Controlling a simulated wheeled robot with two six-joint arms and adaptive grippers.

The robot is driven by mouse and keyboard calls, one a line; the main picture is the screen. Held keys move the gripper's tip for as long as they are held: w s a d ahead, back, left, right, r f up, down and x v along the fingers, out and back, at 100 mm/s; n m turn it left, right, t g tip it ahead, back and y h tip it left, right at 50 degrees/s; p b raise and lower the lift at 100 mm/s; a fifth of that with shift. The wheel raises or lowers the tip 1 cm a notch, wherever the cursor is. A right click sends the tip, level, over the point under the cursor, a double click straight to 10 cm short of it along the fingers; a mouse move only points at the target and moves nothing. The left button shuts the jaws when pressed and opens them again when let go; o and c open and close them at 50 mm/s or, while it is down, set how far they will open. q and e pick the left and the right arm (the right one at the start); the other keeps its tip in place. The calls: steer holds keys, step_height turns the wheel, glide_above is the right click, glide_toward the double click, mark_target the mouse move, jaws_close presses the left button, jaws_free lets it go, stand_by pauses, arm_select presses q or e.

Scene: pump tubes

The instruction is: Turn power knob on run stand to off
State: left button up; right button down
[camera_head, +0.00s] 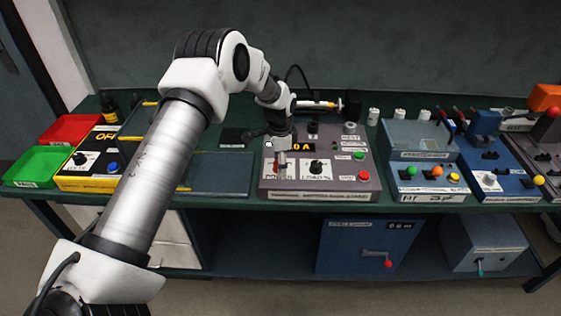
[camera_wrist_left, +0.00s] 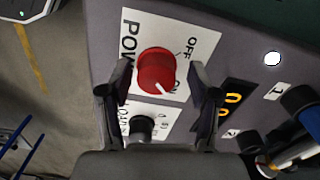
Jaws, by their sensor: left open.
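The run stand (camera_head: 328,193) is a grey console with an orange display, standing near the front edge of the bench. Its red power knob (camera_wrist_left: 157,70) sits on a white label plate with "OFF" and "ON" printed on it. The white mark on the knob points towards the ON side. My left gripper (camera_head: 281,165) reaches down over the left part of the run stand. In the wrist view my left gripper (camera_wrist_left: 162,75) is open, with one finger on each side of the red knob. I cannot tell whether the fingers touch it. My right gripper is out of view.
A black knob (camera_wrist_left: 142,126) sits close to the red knob. Red and green buttons (camera_head: 359,156) are on the run stand's right. A blue console (camera_head: 420,170) stands to its right, and a yellow box (camera_head: 88,182) and green tray (camera_head: 40,165) are at the left.

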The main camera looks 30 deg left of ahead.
arm_select(q)
steer(key=shift+s+r, duration=0.3)
steer(key=c, duration=0.4)
steer(key=shift+s+r, duration=0.1)
steer(key=shift+s, duration=0.05)
steer(key=c, duration=0.6)
steer(key=shift+a, duration=0.1)
steer(key=shift+c, duration=0.8)
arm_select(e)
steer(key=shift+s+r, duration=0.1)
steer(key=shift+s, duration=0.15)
